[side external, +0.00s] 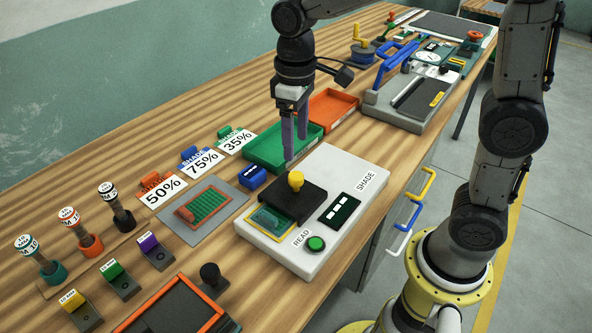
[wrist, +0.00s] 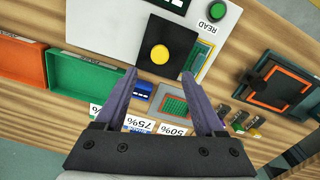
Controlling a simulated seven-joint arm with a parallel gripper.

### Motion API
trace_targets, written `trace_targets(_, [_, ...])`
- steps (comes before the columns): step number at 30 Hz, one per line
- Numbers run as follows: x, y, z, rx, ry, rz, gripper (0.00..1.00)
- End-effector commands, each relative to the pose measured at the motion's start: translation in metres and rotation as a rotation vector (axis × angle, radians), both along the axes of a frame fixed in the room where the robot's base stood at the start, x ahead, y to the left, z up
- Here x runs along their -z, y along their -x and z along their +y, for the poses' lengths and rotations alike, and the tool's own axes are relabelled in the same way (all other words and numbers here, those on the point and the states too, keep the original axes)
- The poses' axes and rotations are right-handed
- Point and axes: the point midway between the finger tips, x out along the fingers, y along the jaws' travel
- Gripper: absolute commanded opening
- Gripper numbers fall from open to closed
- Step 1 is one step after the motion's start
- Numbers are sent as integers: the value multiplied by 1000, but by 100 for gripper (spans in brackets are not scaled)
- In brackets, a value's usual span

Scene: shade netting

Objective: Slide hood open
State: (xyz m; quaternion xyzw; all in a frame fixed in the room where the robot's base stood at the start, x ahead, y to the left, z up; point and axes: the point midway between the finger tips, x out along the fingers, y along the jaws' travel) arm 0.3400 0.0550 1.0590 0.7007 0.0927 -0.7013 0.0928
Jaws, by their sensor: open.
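The hood (side external: 287,200) is a black square slab with a yellow knob (side external: 296,180) on top. It lies on the white shade reader (side external: 318,262) and covers part of a teal-and-yellow framed window (side external: 270,223). In the wrist view the hood (wrist: 178,64) and its yellow knob (wrist: 159,55) show beyond the fingertips. My gripper (side external: 294,155) points down above and behind the hood, apart from the knob. In the wrist view my gripper (wrist: 160,75) has its two purple fingers spread with nothing between them.
The reader has a green READ button (side external: 316,243) and a dark display (side external: 339,210). A green tray (side external: 268,150) and an orange tray (side external: 335,104) stand behind. A small blue block (side external: 253,177) and a netting sample (side external: 208,211) lie to the left.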

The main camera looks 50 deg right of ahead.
Motion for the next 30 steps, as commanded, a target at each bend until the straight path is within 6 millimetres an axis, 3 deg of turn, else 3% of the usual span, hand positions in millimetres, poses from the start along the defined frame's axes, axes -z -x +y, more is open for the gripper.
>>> trace_targets(6, [44, 1, 0, 1, 1, 5, 71])
trace_targets(13, [78, 1, 0, 1, 1, 3, 71])
trace_targets(18, [89, 1, 0, 1, 0, 0, 71])
trace_targets(27, [90, 1, 0, 1, 0, -1, 71])
trace_targets(30, [90, 0, 0, 1, 0, -1, 55])
